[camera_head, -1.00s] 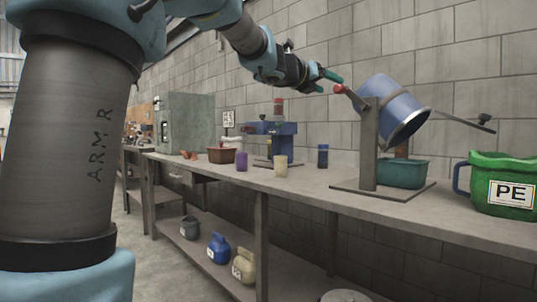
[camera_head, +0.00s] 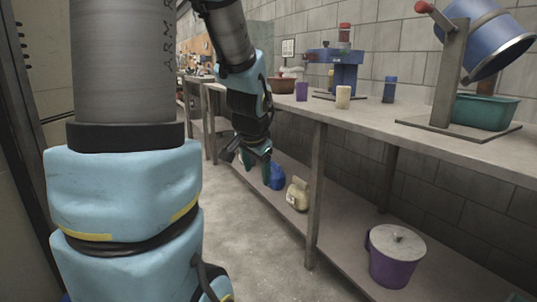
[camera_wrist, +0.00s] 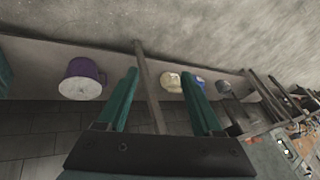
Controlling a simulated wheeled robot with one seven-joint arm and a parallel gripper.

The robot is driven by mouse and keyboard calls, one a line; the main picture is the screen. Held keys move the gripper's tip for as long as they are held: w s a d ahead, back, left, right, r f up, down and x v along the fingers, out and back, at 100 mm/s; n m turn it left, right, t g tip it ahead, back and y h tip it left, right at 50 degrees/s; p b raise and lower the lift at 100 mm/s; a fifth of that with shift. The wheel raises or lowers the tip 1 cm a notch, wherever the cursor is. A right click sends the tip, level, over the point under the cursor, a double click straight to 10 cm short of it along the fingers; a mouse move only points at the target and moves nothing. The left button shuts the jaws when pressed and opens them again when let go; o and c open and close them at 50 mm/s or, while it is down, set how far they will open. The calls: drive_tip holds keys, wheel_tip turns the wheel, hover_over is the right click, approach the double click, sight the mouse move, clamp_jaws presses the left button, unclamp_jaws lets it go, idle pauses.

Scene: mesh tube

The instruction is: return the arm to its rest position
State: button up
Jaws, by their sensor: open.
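My gripper (camera_head: 255,168) hangs low in front of the bench in the head view, its fingers pointing down. In the wrist view its two teal fingers (camera_wrist: 160,75) are apart with nothing held between them. A bench leg shows between and beyond the fingers in that view. My arm comes down from the top of the head view, left of the bench.
The workbench (camera_head: 368,122) runs along the block wall. Its lower shelf (camera_head: 335,255) holds a purple bucket (camera_head: 393,268), a cream jug (camera_head: 298,193) and a blue jug (camera_head: 276,177). A tilted blue drum (camera_head: 480,35) stands on top. The floor (camera_head: 255,255) left of the bench is clear.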

drive_tip(key=s+a+f+n+g, duration=0.2)
drive_tip(key=s+f+n, duration=0.15)
drive_tip(key=s, duration=0.25)
drive_tip(key=s+a+f+n+g, duration=0.2)
drive_tip(key=s+f+n, duration=0.15)
drive_tip(key=s, duration=0.35)
wheel_tip(320, 180, up, 26)
drive_tip(key=p, duration=2.6)
drive_tip(key=shift+w+d+r, duration=0.2)
drive_tip(key=shift+w+r, duration=0.05)
drive_tip(key=shift+w, duration=0.15)
